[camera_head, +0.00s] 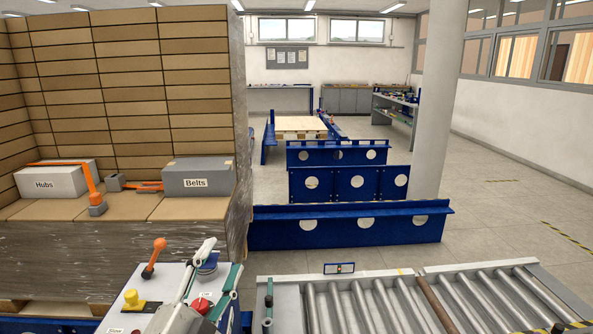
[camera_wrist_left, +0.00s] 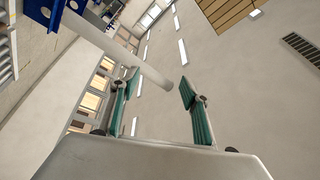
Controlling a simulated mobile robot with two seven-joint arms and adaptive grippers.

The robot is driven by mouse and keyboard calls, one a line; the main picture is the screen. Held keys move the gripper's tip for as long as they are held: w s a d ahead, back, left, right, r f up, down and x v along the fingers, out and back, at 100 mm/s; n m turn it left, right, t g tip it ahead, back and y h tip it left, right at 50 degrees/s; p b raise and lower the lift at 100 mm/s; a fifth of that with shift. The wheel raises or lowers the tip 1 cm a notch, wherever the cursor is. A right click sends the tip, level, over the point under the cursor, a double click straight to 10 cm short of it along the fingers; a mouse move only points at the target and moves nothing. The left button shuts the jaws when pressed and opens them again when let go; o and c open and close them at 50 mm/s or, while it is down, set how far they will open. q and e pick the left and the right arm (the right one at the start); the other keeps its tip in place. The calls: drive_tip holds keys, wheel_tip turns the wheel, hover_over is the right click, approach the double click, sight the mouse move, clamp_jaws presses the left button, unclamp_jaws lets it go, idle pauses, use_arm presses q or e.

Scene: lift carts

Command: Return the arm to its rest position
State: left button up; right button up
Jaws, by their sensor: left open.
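My left gripper (camera_head: 224,272) is at the lower middle-left of the head view, pointing upward in the picture over a control panel. Its two fingers have green pads and stand apart, with nothing between them. In the left wrist view the gripper (camera_wrist_left: 160,84) is open and empty, its fingers pointing toward the room's ceiling and windows. Part of my left arm enters from the bottom edge. My right arm and right gripper do not show.
The control panel (camera_head: 122,307) carries an orange-knobbed lever (camera_head: 154,258), a yellow button (camera_head: 134,301) and a red button (camera_head: 200,305). A roller conveyor (camera_head: 374,302) lies right. Stacked cartons (camera_head: 130,75), a Hubs box (camera_head: 52,182) and a Belts box (camera_head: 199,180) stand left. Blue carts (camera_head: 350,230) stand behind.

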use_arm(q)
drive_tip(key=s+a+f+n+g+y, duration=0.2)
drive_tip(key=a+f, duration=0.2)
drive_tip(key=f, duration=0.2)
drive_tip(key=s+a+f+n+g+y, duration=0.1)
drive_tip(key=s+a+f+g+y, duration=0.1)
drive_tip(key=a+f, duration=0.3)
drive_tip(key=s+a+f+n+g+y, duration=0.2)
drive_tip(key=a+f+y, duration=0.1)
drive_tip(key=a+f, duration=0.2)
drive_tip(key=shift+s+f+n+g, duration=0.25)
drive_tip(key=shift+f+n+g, duration=0.05)
drive_tip(key=shift+f, duration=0.65)
drive_tip(key=s+a+f+n+g+y, duration=0.1)
drive_tip(key=s+a+f+g, duration=0.25)
drive_tip(key=s+f, duration=0.3)
drive_tip(key=s+a+f+n+g+y, duration=0.1)
drive_tip(key=s+a+f+g, duration=0.2)
drive_tip(key=s+a+f, duration=0.4)
drive_tip(key=d+f+n+t+h, duration=0.1)
drive_tip(key=d+f+h, duration=0.2)
drive_tip(key=d+f, duration=0.3)
drive_tip(key=d+f+n+t+h, duration=0.1)
drive_tip(key=d+f+h, duration=0.3)
drive_tip(key=d, duration=0.8)
drive_tip(key=shift+w+d+f+t, duration=0.3)
drive_tip(key=shift+w+f+t, duration=0.15)
drive_tip(key=shift+f+t, duration=0.4)
